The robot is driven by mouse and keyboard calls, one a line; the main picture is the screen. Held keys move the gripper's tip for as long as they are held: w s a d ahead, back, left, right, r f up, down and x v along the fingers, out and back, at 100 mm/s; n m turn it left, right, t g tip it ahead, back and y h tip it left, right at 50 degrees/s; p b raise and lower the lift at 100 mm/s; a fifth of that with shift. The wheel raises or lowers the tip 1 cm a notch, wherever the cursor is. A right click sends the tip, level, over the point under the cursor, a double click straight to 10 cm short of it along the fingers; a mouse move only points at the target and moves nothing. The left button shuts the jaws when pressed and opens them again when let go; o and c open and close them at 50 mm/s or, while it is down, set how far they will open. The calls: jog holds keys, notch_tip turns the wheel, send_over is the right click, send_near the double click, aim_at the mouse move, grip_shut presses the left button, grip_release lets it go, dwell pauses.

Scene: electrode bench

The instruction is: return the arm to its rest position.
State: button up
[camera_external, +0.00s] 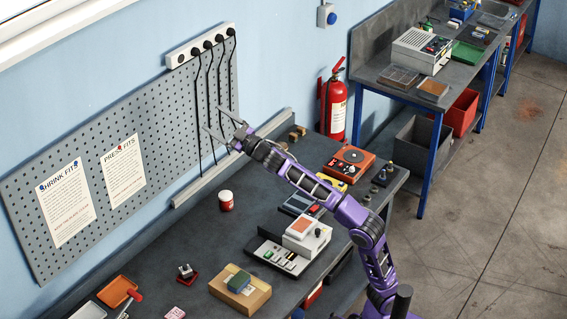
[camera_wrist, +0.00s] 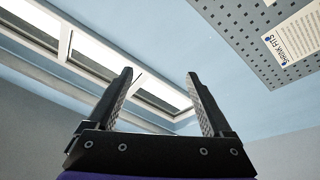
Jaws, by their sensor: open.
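My purple arm reaches up and left from its base at the lower right in the external view. My gripper (camera_external: 222,134) is raised above the bench, in front of the pegboard near the hanging black cables. It is open, with its two fingers spread apart. In the wrist view my gripper (camera_wrist: 158,92) shows two dark fingers wide apart with nothing between them. Beyond them are only the wall, the window strip and part of the pegboard (camera_wrist: 240,40).
A fire extinguisher (camera_external: 335,105) hangs on the wall behind. Floor (camera_external: 470,230) at the right is clear.

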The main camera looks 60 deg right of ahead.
jog(key=s+d+r+m+g+h, duration=0.1)
jog(key=s+d+m+g+h, duration=0.45)
jog(key=d, duration=0.75)
jog(key=s+d+f+m+g+y, duration=0.1)
jog(key=s+d+f+g+y, duration=0.15)
jog(key=f, duration=0.65)
jog(key=s+d+f+g+y, duration=0.15)
jog(key=d+f, duration=0.25)
jog(key=f, duration=0.4)
jog(key=s+d+f+m+g+y, duration=0.1)
jog(key=s+d+f+y, duration=0.2)
jog(key=f, duration=0.6)
jog(key=s+a+f+m+g+h+b, duration=0.1)
jog(key=s+f+g, duration=0.1)
jog(key=s+f, duration=0.95)
jog(key=s+a+f+m+g+h, duration=0.1)
jog(key=s+a+f+m+g, duration=0.15)
jog(key=s+f, duration=0.85)
jog(key=s+a+n+g+p, duration=0.1)
jog(key=s+a+n+p, duration=0.1)
jog(key=a, duration=0.5)
jog(key=shift+s+f+n+h, duration=0.2)
jog(key=shift+n+h, duration=0.15)
jog(key=shift+n, duration=0.55)
jog(key=shift+a, duration=0.1)
